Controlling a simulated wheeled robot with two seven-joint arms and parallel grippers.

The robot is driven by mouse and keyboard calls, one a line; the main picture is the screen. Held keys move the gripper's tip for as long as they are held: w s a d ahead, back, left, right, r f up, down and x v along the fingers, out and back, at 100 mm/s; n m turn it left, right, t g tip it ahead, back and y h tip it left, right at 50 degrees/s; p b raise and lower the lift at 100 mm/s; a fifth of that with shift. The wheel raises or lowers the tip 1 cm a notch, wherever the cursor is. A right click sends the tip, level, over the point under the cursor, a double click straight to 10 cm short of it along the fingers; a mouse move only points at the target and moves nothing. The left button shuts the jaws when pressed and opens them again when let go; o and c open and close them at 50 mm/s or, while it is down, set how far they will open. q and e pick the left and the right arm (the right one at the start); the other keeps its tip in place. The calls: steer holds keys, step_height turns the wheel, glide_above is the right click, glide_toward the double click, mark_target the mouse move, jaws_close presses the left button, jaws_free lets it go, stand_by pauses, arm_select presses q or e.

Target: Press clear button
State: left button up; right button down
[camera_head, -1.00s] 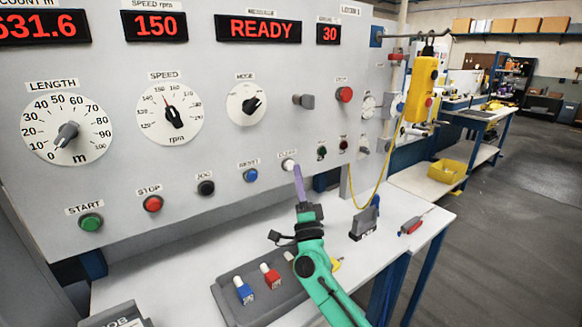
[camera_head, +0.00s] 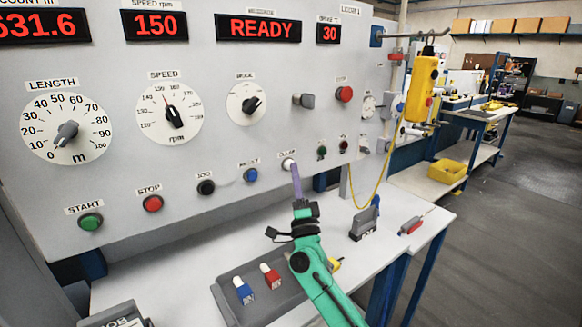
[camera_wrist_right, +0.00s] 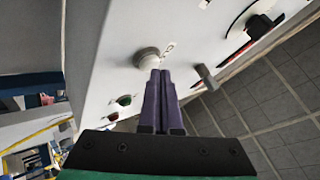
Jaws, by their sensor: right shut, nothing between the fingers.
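The clear button (camera_head: 288,164) is a white round button under the CLEAR label on the grey control panel (camera_head: 225,210). In the right wrist view the white button (camera_wrist_right: 147,57) sits just beyond my fingertips, slightly left of them. My right gripper (camera_head: 295,168) has purple fingers, shut together and empty. Its tips are at the lower edge of the button in the head view; I cannot tell whether they touch it. The gripper also shows in the right wrist view (camera_wrist_right: 161,74), pointing at the panel. My left gripper is not in view.
The blue button (camera_head: 250,175) and black button (camera_head: 206,187) are left of the clear button. Small green (camera_head: 322,152) and dark red (camera_head: 344,145) buttons are to its right. A grey tray (camera_head: 225,290) with blue and red pieces lies on the white table below. A yellow pendant (camera_head: 422,90) hangs at right.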

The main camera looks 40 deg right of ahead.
steer(key=shift+w, duration=0.25)
steer(key=shift+s, duration=0.1)
stand_by(0.4)
steer(key=shift+s+p, duration=0.3)
steer(key=shift+s, duration=0.5)
steer(key=shift+s, duration=0.1)
steer(key=shift+s+p, duration=0.7)
steer(key=shift+s, duration=1.7)
